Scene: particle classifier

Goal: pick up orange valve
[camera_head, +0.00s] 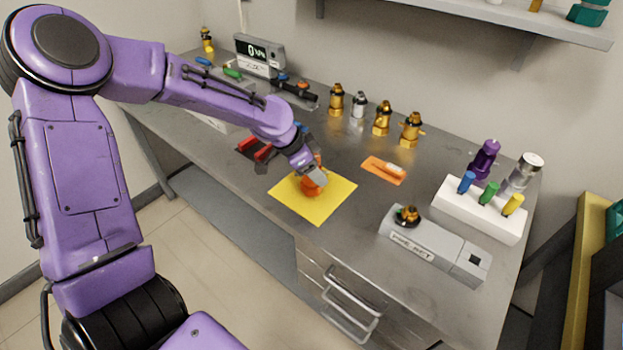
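An orange valve (310,187) stands on a yellow mat (325,209) near the front edge of the metal workbench. My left gripper (314,178) is at the valve, reaching down over it from the upper left. Its fingers cover part of the valve. I cannot tell whether the fingers are closed on it or only around it. My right gripper is not in view.
Several brass fittings (382,119) stand along the back of the bench (300,237). An orange card (384,170) lies right of the mat. A grey device (422,247) and a white holder (478,211) stand at the right. A pressure display (258,50) is at the back left.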

